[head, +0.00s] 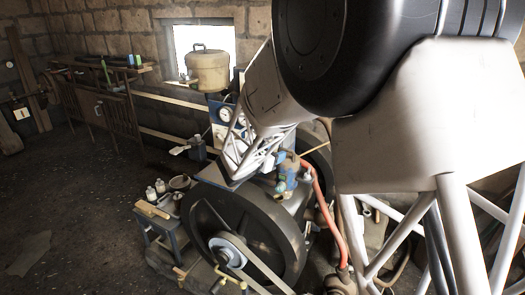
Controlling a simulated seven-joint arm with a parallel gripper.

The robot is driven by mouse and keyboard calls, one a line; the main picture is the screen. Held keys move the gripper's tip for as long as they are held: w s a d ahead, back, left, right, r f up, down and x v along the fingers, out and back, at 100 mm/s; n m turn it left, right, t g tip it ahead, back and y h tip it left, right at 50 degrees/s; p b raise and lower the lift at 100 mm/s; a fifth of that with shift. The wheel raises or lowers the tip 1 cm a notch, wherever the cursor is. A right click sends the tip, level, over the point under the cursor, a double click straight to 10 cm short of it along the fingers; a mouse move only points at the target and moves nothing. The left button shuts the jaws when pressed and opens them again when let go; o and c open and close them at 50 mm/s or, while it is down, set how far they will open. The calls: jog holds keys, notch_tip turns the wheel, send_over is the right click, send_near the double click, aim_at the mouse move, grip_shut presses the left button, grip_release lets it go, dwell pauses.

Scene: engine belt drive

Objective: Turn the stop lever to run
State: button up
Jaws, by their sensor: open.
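The engine shows in the head view as a dark block with a large dark flywheel (275,222) and a pale pulley (228,250) on its front. I cannot make out for sure which part is the stop lever, or its setting. I cannot see anything held. My arm hides much of the engine's right and rear.
A belt (265,268) runs from the pulley toward the lower right. A red hose (318,200) curves down on the right. A small blue bench (160,228) stands left of the flywheel. A tan tank (207,72) stands by the window. The floor at left is open.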

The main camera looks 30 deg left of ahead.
jog(key=a+f+n+t+y, duration=0.2)
jog(key=a+f+n+y, duration=0.2)
jog(key=a, duration=0.7)
notch_tip(320, 180, down, 2)
jog(key=shift+f+n, duration=0.1)
jog(key=shift+n, duration=0.2)
jog(key=shift+w, duration=0.2)
jog(key=shift+w, duration=3.75)
grip_shut()
